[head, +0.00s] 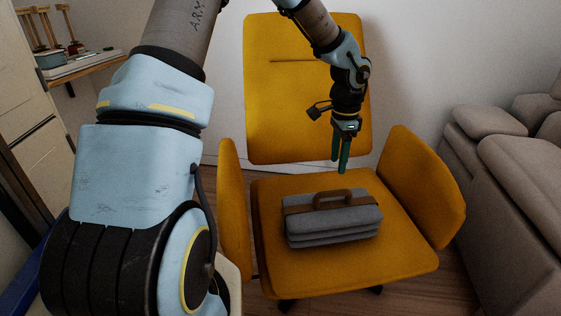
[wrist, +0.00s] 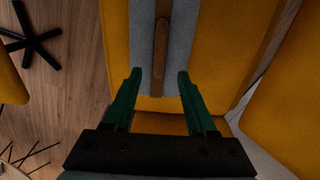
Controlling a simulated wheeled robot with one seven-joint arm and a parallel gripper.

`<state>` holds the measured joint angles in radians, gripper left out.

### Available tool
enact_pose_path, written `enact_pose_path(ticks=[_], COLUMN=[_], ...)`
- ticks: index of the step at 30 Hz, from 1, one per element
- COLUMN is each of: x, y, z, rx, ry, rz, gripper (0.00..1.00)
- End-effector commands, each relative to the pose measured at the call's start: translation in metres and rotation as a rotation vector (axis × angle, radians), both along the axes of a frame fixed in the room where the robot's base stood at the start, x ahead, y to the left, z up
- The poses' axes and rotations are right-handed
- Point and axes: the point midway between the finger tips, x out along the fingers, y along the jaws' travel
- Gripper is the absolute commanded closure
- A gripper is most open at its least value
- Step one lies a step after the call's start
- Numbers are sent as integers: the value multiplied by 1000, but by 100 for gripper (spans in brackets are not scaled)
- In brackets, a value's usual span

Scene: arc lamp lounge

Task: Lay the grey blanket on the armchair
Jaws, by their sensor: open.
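The grey blanket (head: 334,224) is folded into a bundle with a brown strap and handle (head: 333,199). It rests on the seat of the mustard-yellow armchair (head: 400,265). In the wrist view the blanket (wrist: 182,30) and its brown handle (wrist: 161,42) lie just beyond the fingertips. My gripper (head: 341,162) points down above the back of the seat, behind the blanket and apart from it. Its green fingers are open and empty, as they also show in the wrist view (wrist: 160,78).
A grey-brown sofa (head: 520,170) stands at the right. A wooden shelf (head: 95,68) with small items is at the upper left. A wall is close behind the armchair. The chair's side wings (head: 425,185) rise on both sides of the seat.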

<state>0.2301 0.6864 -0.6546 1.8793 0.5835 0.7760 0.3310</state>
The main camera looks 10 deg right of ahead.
Motion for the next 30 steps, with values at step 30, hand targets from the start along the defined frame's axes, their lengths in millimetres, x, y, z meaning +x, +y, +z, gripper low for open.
enact_pose_path(ticks=[30], x=[-85], y=[302], z=[63], rx=[-114], ry=[-101], rz=[1441], gripper=[43])
